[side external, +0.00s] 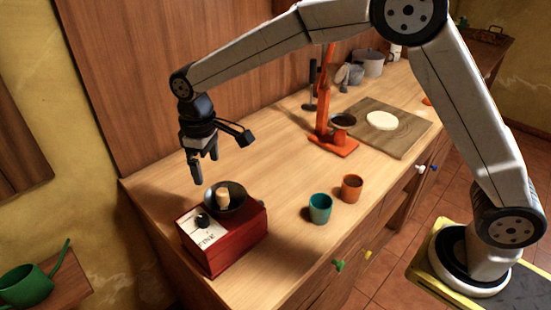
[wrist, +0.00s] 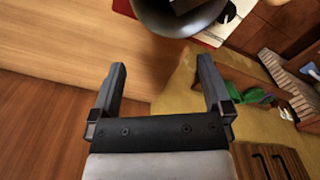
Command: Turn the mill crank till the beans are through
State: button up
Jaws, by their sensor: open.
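The mill is a dark red box (side external: 237,245) with a dark bowl (side external: 238,192) on top and a white label plate reading "FINE" with a black knob (side external: 203,220). A light wooden handle (side external: 222,197) stands upright at the bowl; I take it for the crank's grip. My gripper (side external: 205,172) is open and empty, pointing down above and slightly left of the mill. In the wrist view my gripper's fingers (wrist: 160,75) are apart with nothing between them, and the bowl (wrist: 160,20) shows at the top edge, cut off. No beans can be made out.
A teal cup (side external: 320,208) and an orange cup (side external: 351,188) stand right of the mill. An orange press (side external: 325,110) stands behind them, beside a wooden board (side external: 410,133) with a pale round on it. The counter between mill and press is clear. A wooden wall panel (side external: 150,80) rises behind.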

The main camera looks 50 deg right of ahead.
jog(key=shift+r, duration=2.9)
jog(key=s+d+f+m+t, duration=0.1)
jog(key=s+d+f+m, duration=0.1)
jog(key=s+d, duration=0.4)
jog(key=s+d+f+m, duration=0.2)
jog(key=s+d+f, duration=0.3)
jog(key=s+d, duration=0.1)
jog(key=s+d+f+m+t, duration=0.1)
jog(key=s+d+f+m, duration=0.1)
jog(key=s+d, duration=0.4)
jog(key=shift+s+d+f+t, duration=0.3)
jog(key=shift+s+d+f, duration=0.05)
jog(key=shift+s+f, duration=0.55)
jog(key=shift+r, duration=0.1)
